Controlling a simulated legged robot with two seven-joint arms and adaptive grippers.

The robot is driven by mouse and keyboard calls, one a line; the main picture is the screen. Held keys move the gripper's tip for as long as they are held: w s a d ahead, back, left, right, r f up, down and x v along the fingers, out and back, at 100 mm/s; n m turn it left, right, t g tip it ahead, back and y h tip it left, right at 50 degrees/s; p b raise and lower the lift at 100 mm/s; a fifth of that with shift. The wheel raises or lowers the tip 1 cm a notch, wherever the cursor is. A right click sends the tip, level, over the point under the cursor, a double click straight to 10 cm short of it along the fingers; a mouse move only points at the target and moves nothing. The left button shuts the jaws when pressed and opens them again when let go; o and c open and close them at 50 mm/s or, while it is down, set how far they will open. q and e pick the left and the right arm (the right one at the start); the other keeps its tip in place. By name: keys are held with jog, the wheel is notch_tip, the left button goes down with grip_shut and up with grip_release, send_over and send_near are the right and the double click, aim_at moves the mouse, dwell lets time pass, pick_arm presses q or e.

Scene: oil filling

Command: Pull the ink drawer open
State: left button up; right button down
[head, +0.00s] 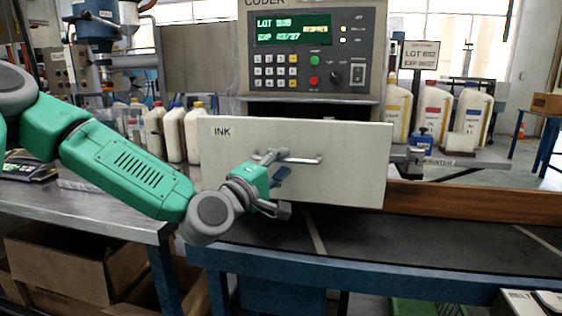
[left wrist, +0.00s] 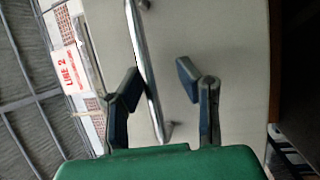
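The ink drawer (head: 345,178) has a wide pale front marked INK, below the coder's control panel. Its metal bar handle (head: 302,160) is on the middle of the front. My left gripper (head: 273,167) is at the left part of the handle. In the left wrist view, the fingers of my left gripper (left wrist: 157,82) stand apart, with the handle (left wrist: 146,70) running between them, closer to the left finger. The fingers do not appear closed on it. The drawer front (left wrist: 235,60) fills the background there. My right gripper is not in view.
The coder (head: 315,55) with screen and buttons stands above the drawer. White bottles (head: 172,135) stand behind at left, and larger labelled jugs (head: 435,110) at right. A dark conveyor (head: 400,240) runs below the drawer. Cardboard boxes (head: 75,255) lie under the left table.

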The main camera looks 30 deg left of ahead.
pick_arm(q)
jog(key=shift+r, duration=0.25)
jog(key=shift+s, duration=0.2)
jog(key=v, duration=0.7)
jog(key=shift+f, duration=0.25)
